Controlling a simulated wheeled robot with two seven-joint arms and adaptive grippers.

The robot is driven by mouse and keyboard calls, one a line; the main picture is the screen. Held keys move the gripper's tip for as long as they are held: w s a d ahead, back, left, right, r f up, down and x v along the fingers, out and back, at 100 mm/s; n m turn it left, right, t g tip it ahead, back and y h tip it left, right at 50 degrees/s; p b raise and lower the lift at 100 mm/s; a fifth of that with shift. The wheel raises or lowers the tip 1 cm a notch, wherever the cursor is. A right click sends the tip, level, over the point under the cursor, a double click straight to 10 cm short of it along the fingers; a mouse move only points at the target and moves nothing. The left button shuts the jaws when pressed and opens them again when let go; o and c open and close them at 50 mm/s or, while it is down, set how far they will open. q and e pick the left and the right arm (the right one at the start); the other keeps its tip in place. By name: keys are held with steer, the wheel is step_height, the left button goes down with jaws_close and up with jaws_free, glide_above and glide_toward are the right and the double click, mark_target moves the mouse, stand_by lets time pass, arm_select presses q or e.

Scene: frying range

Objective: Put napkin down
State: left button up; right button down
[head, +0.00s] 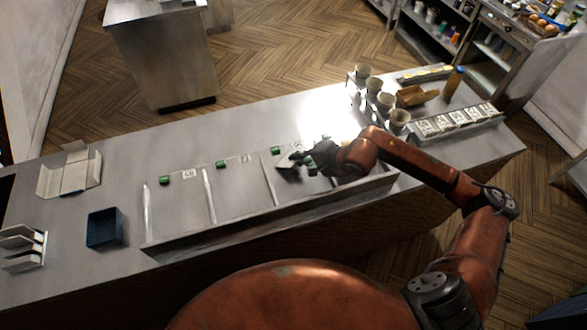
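My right gripper (292,160) is over the divided metal tray (225,228) on the counter, above a compartment right of its middle. A small pale edge shows at its fingertips, but I cannot tell whether this is a napkin or part of the gripper. The fingers are dark and small here, so I cannot tell if they are open or shut. No napkin shows clearly elsewhere. My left gripper is not in view.
Small green blocks (164,180) line the tray's far edge. A blue bin (104,228), an open white box (70,172) and a white rack (22,247) stand left. Cups (385,103), a brown bottle (453,82) and a tray of white packets (456,119) stand right.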

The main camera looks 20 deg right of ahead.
steer(key=c, duration=2.4)
jaws_free()
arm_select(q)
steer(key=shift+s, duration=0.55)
arm_select(e)
steer(key=shift+o, duration=0.4)
steer(key=shift+s+d+r, duration=0.25)
steer(key=shift+d+r, duration=0.05)
steer(key=shift+r, duration=0.05)
arm_select(q)
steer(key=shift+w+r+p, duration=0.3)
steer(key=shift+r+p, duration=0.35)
steer(key=shift+p, duration=0.15)
arm_select(e)
steer(key=v, duration=0.7)
